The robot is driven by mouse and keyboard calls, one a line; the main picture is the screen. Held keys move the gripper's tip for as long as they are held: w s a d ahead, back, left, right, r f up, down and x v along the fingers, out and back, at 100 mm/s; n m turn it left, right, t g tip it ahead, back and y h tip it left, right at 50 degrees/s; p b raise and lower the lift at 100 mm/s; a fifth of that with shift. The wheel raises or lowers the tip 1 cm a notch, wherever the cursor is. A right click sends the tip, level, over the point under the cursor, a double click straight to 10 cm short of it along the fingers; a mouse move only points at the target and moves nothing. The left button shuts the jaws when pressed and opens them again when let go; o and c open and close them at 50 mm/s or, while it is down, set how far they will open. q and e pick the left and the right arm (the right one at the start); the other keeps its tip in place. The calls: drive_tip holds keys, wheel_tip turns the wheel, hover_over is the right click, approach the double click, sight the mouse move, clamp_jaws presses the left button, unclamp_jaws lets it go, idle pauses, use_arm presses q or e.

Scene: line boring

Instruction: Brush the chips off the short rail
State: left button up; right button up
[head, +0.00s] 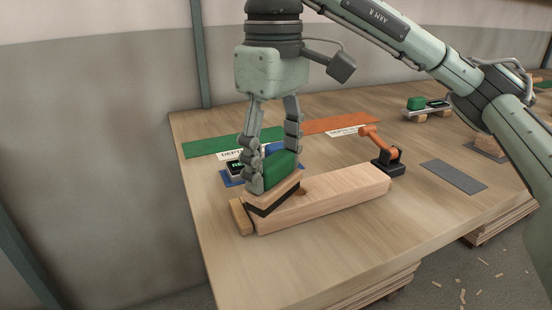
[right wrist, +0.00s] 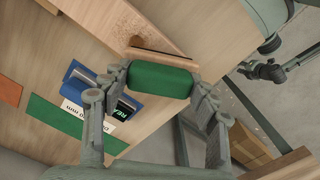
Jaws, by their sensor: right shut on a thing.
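My right gripper (head: 270,180) points down over that end and is shut on a green block (head: 281,170). The block is close above the wood; I cannot tell whether it touches. In the right wrist view the green block (right wrist: 160,81) is between the fingers, with the rail (right wrist: 128,30) behind it. A brown patch (right wrist: 150,44) shows on the rail; I cannot tell whether it is chips.
Green (head: 215,147) and orange (head: 330,124) mats lie behind. A blue holder (right wrist: 90,78) with a dark display is beside the gripper. An orange and black device (head: 383,150) stands at the rail's right end. A grey plate (head: 453,176) lies further right. Pale scraps (head: 463,295) litter the floor.

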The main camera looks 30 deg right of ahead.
drive_tip(key=shift+s+d+p, duration=0.15)
drive_tip(key=shift+d+p, duration=0.2)
drive_tip(key=shift+d, duration=2.15)
drive_tip(key=shift+a, duration=0.1)
drive_tip(key=shift+a, duration=2.45)
drive_tip(key=shift+f, duration=0.1)
